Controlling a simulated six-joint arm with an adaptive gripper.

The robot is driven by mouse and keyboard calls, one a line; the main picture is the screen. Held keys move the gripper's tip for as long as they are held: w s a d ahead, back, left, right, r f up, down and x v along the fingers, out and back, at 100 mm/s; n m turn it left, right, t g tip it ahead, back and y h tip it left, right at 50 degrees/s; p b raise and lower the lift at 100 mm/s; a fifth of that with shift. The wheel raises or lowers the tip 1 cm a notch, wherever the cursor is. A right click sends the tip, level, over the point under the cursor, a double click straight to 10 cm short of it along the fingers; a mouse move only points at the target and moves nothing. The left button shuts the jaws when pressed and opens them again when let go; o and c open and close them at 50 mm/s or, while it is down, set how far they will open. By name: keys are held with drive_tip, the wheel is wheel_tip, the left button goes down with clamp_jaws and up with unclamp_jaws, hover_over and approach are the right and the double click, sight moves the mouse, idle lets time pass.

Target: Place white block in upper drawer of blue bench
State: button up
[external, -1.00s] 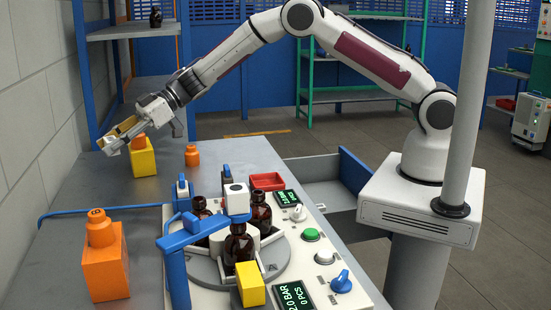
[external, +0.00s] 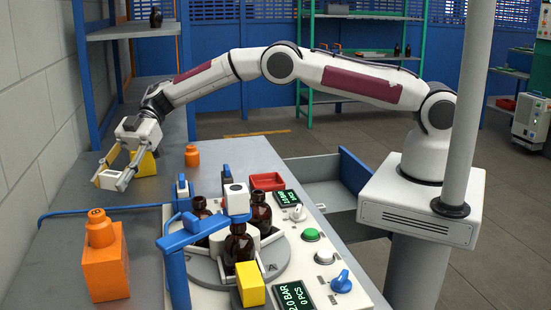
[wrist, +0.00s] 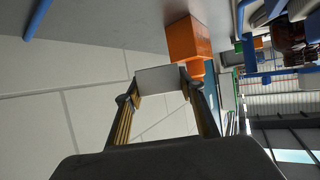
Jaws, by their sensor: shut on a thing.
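My gripper (external: 112,181) is at the far left of the bench, low in front of the yellow block. It is shut on a white block (wrist: 160,78), which sits between the two fingertips in the wrist view. A pulled-out drawer (external: 318,183) with a blue front (external: 354,171) juts from the right side of the grey-topped bench (external: 239,157). Its visible inside looks empty. Which drawer level it is cannot be told surely.
The console (external: 307,258) with amber bottles (external: 238,243) and a blue clamp arm (external: 174,265) fills the bench's front middle. A yellow block (external: 146,164), small orange bottle (external: 192,156) and red tray (external: 267,181) are farther back.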

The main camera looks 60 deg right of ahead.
drive_tip(key=shift+s+d+n+g+h, duration=0.3)
drive_tip(key=shift+s+d+n+g, duration=0.55)
drive_tip(key=shift+s, duration=0.3)
drive_tip(key=shift+s+d+f, duration=0.25)
drive_tip(key=shift+s+d, duration=0.2)
drive_tip(key=shift+s, duration=0.25)
hover_over(141, 229)
drive_tip(key=shift+w+f, duration=0.15)
drive_tip(key=shift+f, duration=3)
drive_tip(key=shift+f, duration=1.85)
drive_tip(key=shift+f, duration=0.2)
